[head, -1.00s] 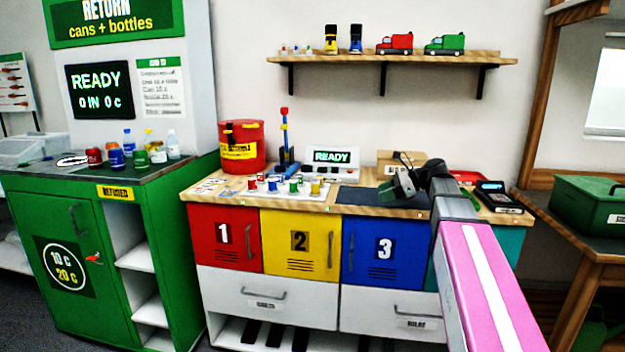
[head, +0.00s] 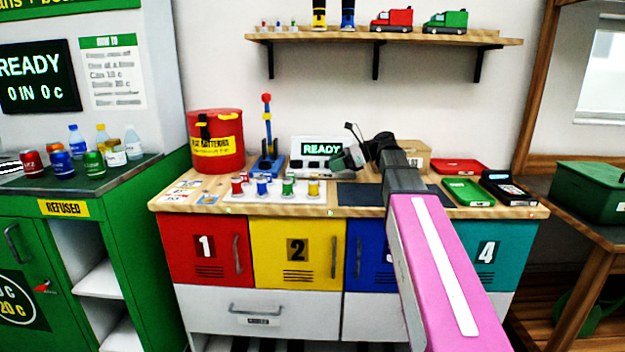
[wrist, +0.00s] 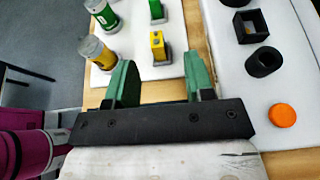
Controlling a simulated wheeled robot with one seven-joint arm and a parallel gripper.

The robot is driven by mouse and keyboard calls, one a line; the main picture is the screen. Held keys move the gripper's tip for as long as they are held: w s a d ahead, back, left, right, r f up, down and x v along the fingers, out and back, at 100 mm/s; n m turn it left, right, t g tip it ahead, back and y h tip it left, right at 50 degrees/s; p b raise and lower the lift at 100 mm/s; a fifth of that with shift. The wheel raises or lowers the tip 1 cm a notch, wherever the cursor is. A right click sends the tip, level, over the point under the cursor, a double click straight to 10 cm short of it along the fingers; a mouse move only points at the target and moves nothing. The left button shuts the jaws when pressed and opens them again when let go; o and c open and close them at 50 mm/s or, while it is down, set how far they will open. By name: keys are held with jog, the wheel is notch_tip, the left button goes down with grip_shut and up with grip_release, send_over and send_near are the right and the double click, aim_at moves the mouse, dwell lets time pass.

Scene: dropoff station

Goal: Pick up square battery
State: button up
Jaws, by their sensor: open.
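In the wrist view a yellow square battery (wrist: 158,46) stands on a white board (wrist: 138,68), just beyond the fingertips and roughly between them. A green block-shaped battery (wrist: 157,10) is behind it. Two round batteries with silver tops, one yellow (wrist: 97,52) and one green (wrist: 103,14), stand to the left. My gripper (wrist: 162,72) is open with its green fingers apart and nothing between them. In the head view my gripper (head: 348,158) is over the counter, right of the batteries on their white board (head: 262,198); the small batteries' shapes are hard to tell there.
A white panel with a black square holder (wrist: 250,26), a black round holder (wrist: 264,62) and an orange button (wrist: 282,115) lies close right of my gripper. A red bin (head: 215,145), a blue stand (head: 267,160) and a READY display (head: 321,149) stand behind the batteries.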

aim_at(317, 172)
jog(key=x, duration=0.7)
jog(key=shift+s+a+f, duration=0.25)
jog(key=shift+s+f, duration=0.05)
jog(key=shift+f, duration=0.1)
grip_shut()
